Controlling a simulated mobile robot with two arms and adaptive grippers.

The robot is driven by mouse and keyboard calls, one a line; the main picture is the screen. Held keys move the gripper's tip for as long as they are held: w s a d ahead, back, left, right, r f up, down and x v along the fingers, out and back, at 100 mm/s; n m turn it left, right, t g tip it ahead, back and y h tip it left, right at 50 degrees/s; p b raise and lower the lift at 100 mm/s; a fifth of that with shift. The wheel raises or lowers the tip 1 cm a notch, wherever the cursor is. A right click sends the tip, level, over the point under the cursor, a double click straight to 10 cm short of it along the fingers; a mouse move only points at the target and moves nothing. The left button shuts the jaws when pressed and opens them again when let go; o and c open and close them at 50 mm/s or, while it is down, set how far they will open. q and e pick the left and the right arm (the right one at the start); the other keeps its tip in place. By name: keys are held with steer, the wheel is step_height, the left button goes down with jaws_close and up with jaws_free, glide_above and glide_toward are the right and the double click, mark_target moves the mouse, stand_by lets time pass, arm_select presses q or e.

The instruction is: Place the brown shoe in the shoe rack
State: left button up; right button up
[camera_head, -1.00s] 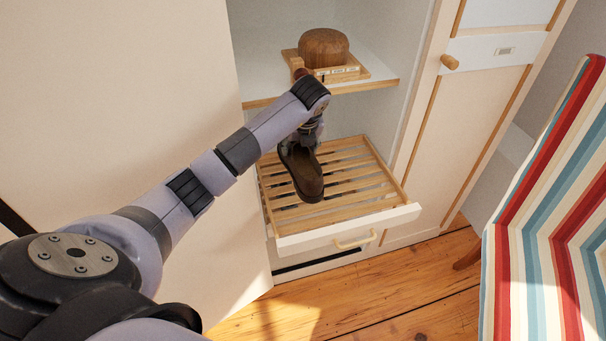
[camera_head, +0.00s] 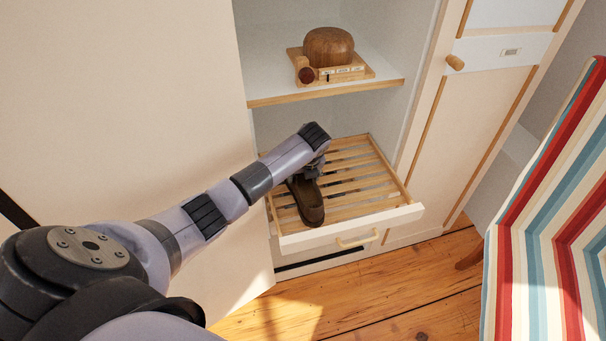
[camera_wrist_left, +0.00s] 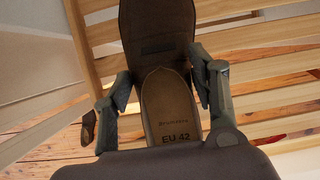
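The brown shoe (camera_head: 307,202) is at the left part of the slatted wooden shoe rack (camera_head: 411,212), toe toward the rack's white front. It looks low over or on the slats; contact is not clear. My left gripper (camera_wrist_left: 163,88) has its two fingers on either side of the shoe and appears shut on it. In the left wrist view the shoe's insole (camera_wrist_left: 172,112) with "EU 42" shows between the fingers. In the head view my wrist hides most of the gripper and the heel end. My right gripper is not in view.
The rack is pulled out of the cabinet, its right slats clear. Above it a shelf (camera_head: 275,96) holds a round wooden item (camera_head: 328,47) on a base. A closed cabinet door (camera_head: 470,110) is at right, and a striped chair (camera_head: 560,220) stands near. The floor is wooden.

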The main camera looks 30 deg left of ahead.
arm_select(q)
steer(key=o, duration=0.5)
steer(key=shift+c, duration=0.2)
steer(key=v, duration=1.2)
steer(key=shift+b, duration=0.35)
